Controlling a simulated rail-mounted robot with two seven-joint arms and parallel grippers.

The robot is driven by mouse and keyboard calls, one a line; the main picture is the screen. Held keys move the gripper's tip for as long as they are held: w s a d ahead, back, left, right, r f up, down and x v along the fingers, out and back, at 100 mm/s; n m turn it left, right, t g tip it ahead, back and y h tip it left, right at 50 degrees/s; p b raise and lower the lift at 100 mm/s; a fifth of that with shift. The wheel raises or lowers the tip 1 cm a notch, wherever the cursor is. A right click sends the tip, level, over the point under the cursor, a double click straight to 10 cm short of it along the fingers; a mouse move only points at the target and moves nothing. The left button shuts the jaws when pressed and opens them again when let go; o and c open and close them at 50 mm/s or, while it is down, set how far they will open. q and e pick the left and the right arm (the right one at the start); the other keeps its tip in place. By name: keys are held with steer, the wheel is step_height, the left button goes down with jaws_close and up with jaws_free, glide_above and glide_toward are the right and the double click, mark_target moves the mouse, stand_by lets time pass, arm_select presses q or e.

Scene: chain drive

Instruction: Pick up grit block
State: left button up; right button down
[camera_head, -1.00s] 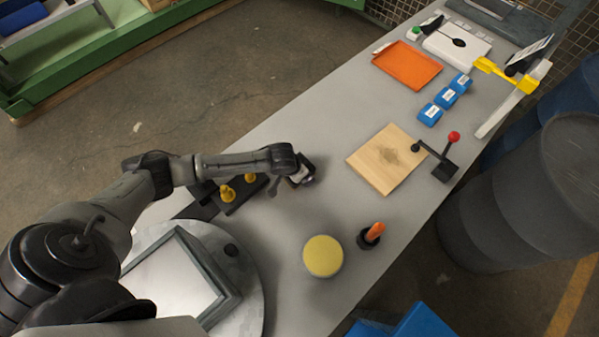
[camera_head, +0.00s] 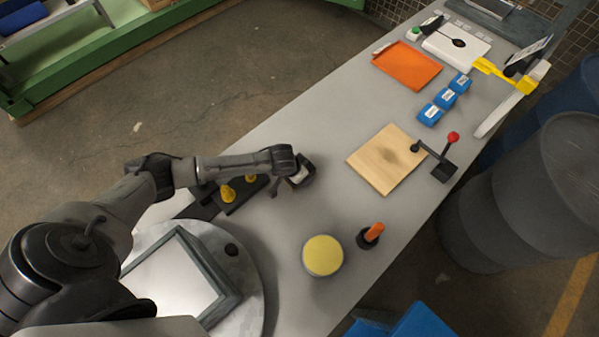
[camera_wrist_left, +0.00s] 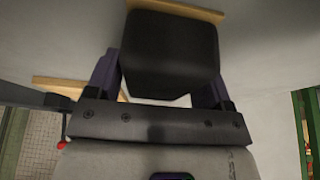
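The grit block (camera_wrist_left: 170,55) is a dark block with a tan strip along one edge. In the left wrist view it sits between the two fingers of my left gripper (camera_wrist_left: 160,80), which press against its sides. In the head view my left gripper (camera_head: 302,176) is over the grey table, beside the dark holder with yellow knobs, and the block is mostly hidden by the gripper. Any gap between the block and the table is hard to judge. My right gripper is not in view.
A dark holder (camera_head: 243,198) with yellow knobs lies under my left forearm. A yellow-topped round tin (camera_head: 323,256) and an orange-handled tool (camera_head: 372,235) stand nearer. A wooden board (camera_head: 380,165), red-knobbed lever (camera_head: 453,137), blue blocks (camera_head: 444,100) and orange tray (camera_head: 407,65) lie right.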

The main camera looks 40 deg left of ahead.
arm_select(q)
steer(key=c, duration=0.7)
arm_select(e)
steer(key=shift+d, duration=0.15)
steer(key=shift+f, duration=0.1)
arm_select(q)
steer(key=shift+r+b, duration=0.3)
steer(key=shift+b, duration=0.15)
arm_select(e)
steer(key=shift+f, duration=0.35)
arm_select(q)
steer(key=r, duration=0.3)
steer(key=r+p, duration=0.1)
steer(key=shift+d+r, duration=0.35)
arm_select(e)
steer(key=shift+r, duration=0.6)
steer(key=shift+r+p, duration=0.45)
steer(key=shift+p, duration=0.1)
arm_select(q)
steer(key=shift+s+d+r, duration=0.2)
steer(key=shift+d+r, duration=0.85)
steer(key=shift+d, duration=0.8)
steer(key=shift+s+d+r, duration=0.15)
steer(key=shift+d+r, duration=0.9)
steer(key=shift+d, duration=0.75)
steer(key=shift+s+d+r, duration=0.2)
steer(key=shift+d+r, duration=0.85)
steer(key=shift+d, duration=0.8)
